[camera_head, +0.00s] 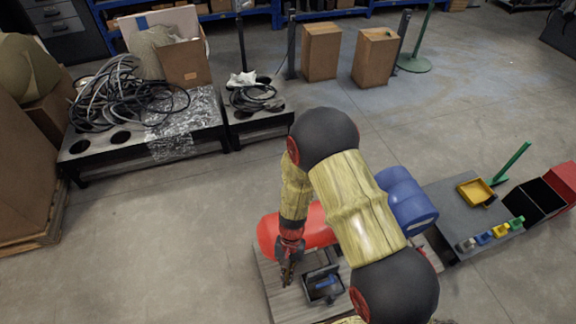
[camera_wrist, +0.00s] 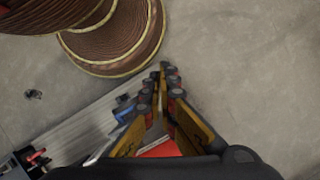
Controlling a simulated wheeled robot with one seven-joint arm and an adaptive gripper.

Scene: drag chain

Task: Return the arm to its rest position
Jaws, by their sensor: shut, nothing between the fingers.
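My arm reaches out in the middle of the head view, bent, with its sleeved links crossing in front of the scene. My gripper (camera_head: 287,278) points down over a grey plank-like surface (camera_head: 273,296), beside a dark open box (camera_head: 322,284) with something blue in it. In the wrist view my gripper (camera_wrist: 163,70) has its fingers together at the tips, with nothing between them. I cannot tell its exact height above the surface.
A red rounded body (camera_head: 268,236) and a blue barrel (camera_head: 405,198) lie close behind and beside my arm. A grey table (camera_head: 447,196) with a yellow tray (camera_head: 476,192) stands right. Black benches (camera_head: 150,150) with cables stand left. Open floor (camera_head: 170,250) lies left of the gripper.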

